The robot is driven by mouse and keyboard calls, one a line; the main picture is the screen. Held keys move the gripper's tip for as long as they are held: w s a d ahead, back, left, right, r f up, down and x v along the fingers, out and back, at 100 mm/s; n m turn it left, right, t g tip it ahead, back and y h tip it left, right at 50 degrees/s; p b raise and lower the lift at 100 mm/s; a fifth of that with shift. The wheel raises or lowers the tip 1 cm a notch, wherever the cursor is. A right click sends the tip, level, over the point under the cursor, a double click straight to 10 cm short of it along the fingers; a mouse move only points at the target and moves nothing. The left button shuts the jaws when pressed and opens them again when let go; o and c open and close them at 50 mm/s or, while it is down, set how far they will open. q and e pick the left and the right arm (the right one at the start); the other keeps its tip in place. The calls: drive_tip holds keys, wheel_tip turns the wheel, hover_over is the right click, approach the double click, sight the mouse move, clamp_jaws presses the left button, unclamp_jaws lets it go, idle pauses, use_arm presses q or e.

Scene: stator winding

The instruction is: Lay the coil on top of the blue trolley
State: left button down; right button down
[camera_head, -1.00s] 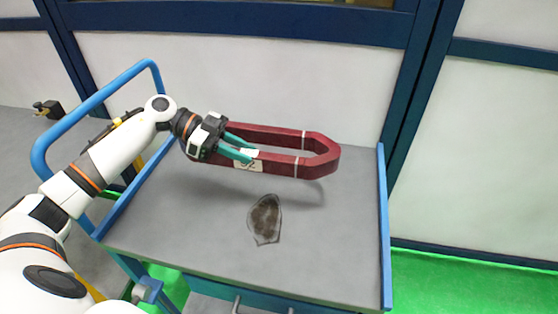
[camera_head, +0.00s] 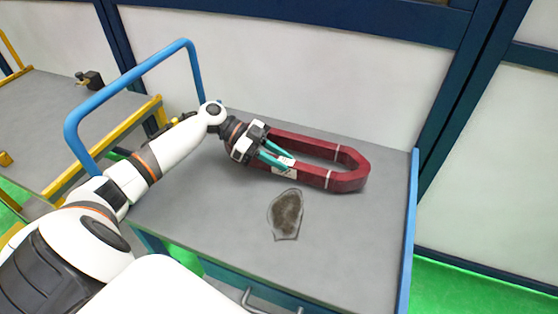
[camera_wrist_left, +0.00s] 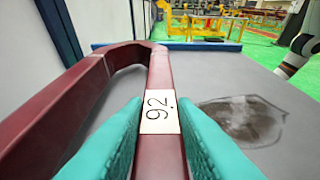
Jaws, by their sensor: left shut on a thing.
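The dark red coil (camera_head: 347,180) is a long loop with white bands, at the back of the grey top of the blue trolley (camera_head: 340,245). It appears to lie on or very close to that top; a small gap cannot be ruled out. My left gripper (camera_head: 277,157) is shut on the coil's near side bar. In the left wrist view the teal fingers (camera_wrist_left: 158,135) stand on both sides of the bar, at a white label (camera_wrist_left: 159,113) marked 92. The coil's left end is partly hidden behind the gripper. My right gripper is not in view.
A dark stain (camera_head: 286,215) marks the trolley top in front of the coil. A blue handle rail (camera_head: 130,78) rises at the left and a blue edge (camera_head: 410,230) bounds the right. A white wall panel (camera_head: 290,75) stands close behind. The front of the top is clear.

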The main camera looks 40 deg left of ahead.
use_arm(q)
drive_tip(key=shift+f, duration=0.45)
drive_tip(key=c, duration=1.6)
unclamp_jaws()
drive_tip(key=shift+f, duration=0.15)
drive_tip(key=o, duration=0.4)
